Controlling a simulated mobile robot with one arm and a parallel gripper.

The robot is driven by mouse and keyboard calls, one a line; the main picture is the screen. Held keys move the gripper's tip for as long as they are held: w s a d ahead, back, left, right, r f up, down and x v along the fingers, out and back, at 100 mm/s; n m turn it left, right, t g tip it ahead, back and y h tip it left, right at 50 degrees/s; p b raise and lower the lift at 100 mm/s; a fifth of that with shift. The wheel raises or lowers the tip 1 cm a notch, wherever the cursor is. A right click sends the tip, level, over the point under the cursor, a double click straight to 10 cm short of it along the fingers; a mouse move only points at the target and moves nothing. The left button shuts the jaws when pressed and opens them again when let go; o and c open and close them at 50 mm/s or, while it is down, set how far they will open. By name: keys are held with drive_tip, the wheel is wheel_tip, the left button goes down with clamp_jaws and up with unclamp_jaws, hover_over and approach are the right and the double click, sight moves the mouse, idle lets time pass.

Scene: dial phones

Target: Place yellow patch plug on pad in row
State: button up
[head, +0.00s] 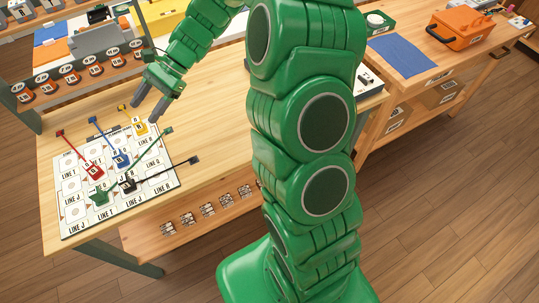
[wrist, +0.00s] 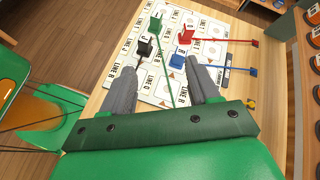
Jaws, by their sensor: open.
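The yellow patch plug (head: 140,128) stands on the far right corner of the white line board (head: 74,228), with its cord end (head: 122,107) lying on the table beyond the board. My gripper (head: 147,113) is open, its grey fingertips close to the yellow plug; whether they touch it cannot be told. In the wrist view my gripper (wrist: 162,67) has its fingers spread over the board and the yellow plug's body is hidden; only a yellow cord end (wrist: 251,104) shows. Red (head: 96,172), blue (head: 122,160), green (head: 100,196) and black (head: 129,185) plugs stand on the board.
Cords of the other plugs run across and off the board; the green one passes near my fingers. The wooden table (head: 205,125) right of the board is clear. An orange toolbox (head: 460,28) sits on another bench.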

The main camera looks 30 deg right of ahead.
drive_tip(key=s+d+r+n+h, duration=0.2)
drive_tip(key=s+r+n+h, duration=0.15)
drive_tip(key=s, duration=0.55)
drive_tip(key=s+d+r+n+h, duration=0.2)
drive_tip(key=s+d+r+n, duration=0.15)
drive_tip(key=s, duration=0.55)
drive_tip(key=s+d+r+n+h, duration=0.1)
drive_tip(key=s+d+n+h, duration=0.1)
drive_tip(key=s+d, duration=0.3)
drive_tip(key=s+d+r+n+t+h, duration=0.1)
drive_tip(key=s+d+n+h, duration=0.1)
drive_tip(key=s+d, duration=0.4)
drive_tip(key=s+h, duration=0.1)
drive_tip(key=s, duration=0.4)
drive_tip(key=shift+d, duration=0.3)
drive_tip(key=shift+h, duration=0.25)
